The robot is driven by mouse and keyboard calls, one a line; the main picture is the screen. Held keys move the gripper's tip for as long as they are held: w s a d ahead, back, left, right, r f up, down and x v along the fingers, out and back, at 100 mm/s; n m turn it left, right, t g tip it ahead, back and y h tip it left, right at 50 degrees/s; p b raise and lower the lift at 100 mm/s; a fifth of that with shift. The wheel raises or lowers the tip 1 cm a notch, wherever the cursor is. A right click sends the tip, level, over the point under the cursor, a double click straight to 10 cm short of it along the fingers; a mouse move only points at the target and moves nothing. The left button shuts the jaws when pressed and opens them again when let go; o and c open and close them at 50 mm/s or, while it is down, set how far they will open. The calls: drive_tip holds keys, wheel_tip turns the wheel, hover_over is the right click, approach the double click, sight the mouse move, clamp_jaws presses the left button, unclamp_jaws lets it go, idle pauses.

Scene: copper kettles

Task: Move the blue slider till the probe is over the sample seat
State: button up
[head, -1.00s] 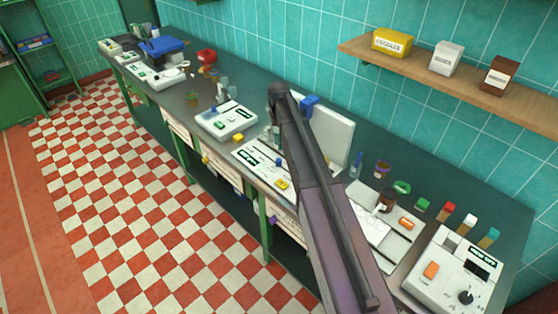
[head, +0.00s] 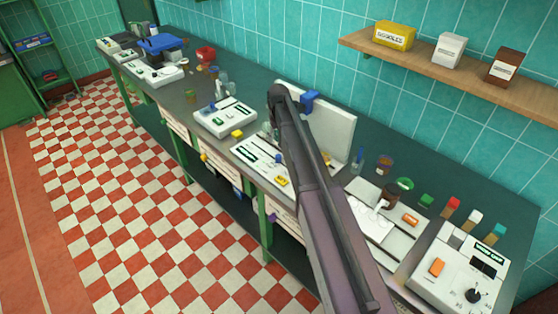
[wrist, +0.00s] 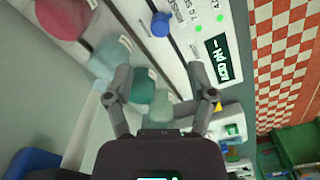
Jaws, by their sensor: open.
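A blue block (head: 310,101), which may be the blue slider, sits at the top of an upright white panel (head: 332,130) behind my arm in the head view. A blue part also shows at the lower left of the wrist view (wrist: 34,164). A white meter (head: 262,162) with a dark display and a round blue knob (head: 278,157) stands in front of the panel; the knob also shows in the wrist view (wrist: 160,24). My gripper (wrist: 160,85) is open and empty above the bench by the meter. I cannot make out the probe or sample seat.
Blurred teal round things (wrist: 112,57) and a pink one (wrist: 65,15) lie below the fingers. Another white device (head: 225,118) stands left of the meter. A device with an orange button (head: 460,270) stands at the right. A wooden shelf (head: 450,68) is on the wall.

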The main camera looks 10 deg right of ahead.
sight(278, 155)
drive_tip(key=shift+f+b, duration=4.7)
drive_tip(key=shift+f, duration=0.35)
drive_tip(key=shift+c, duration=0.2)
